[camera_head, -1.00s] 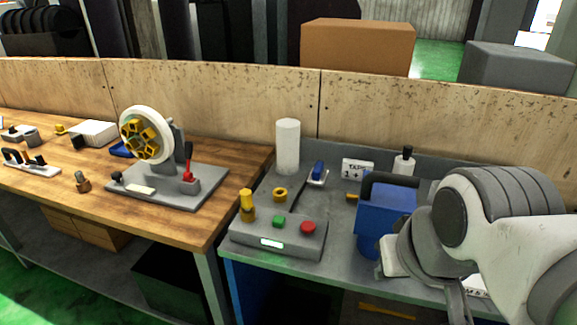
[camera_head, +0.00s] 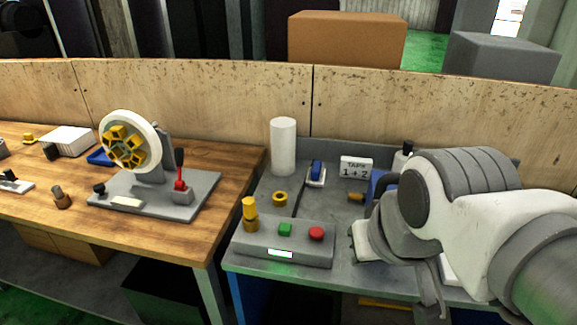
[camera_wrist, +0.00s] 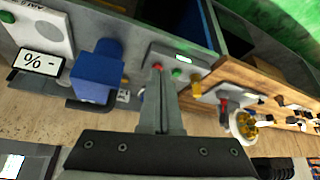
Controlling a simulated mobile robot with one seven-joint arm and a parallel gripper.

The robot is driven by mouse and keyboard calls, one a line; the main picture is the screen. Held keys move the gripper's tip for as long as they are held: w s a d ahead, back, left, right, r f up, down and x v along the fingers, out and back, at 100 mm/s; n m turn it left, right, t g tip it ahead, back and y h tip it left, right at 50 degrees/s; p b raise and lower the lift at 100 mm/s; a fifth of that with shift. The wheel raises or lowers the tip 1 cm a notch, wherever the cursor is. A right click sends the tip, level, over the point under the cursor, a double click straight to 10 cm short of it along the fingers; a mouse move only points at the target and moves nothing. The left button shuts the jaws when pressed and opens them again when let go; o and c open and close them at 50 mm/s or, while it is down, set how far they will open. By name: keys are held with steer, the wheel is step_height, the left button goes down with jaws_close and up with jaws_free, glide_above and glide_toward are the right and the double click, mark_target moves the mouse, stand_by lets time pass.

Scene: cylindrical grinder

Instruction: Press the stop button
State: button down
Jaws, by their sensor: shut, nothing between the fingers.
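The stop button is the red round button (camera_head: 316,233) at the right of a grey control box (camera_head: 305,256) on the grey bench. A green button (camera_head: 285,229) sits to its left. In the wrist view the red button (camera_wrist: 157,67) shows just past the tips of my gripper (camera_wrist: 160,82). The fingers are shut together with nothing between them and point toward the box. I cannot tell whether the tips touch the button. In the head view my arm is to the right of the box.
A yellow knob (camera_head: 250,215) stands at the box's left. A white cylinder (camera_head: 283,147) and a "TASK 1 + 2" sign (camera_head: 356,168) stand behind. A wheel fixture (camera_head: 130,141) stands on the wooden bench at left.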

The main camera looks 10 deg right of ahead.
steer(key=shift+w, duration=0.1)
steer(key=w+d+n+t+h+p, duration=0.1)
steer(key=w+d+n+h, duration=0.1)
steer(key=w+d+n, duration=0.5)
steer(key=n+t+y+p, duration=0.25)
steer(key=n+y, duration=0.25)
steer(key=n, duration=1.9)
glide_above(318, 234)
step_height(318, 234, down, 10)
steer(key=shift+f, duration=0.2)
step_height(318, 234, down, 9)
steer(key=b, duration=0.7)
steer(key=shift+r+b, duration=0.1)
steer(key=shift+b, duration=0.3)
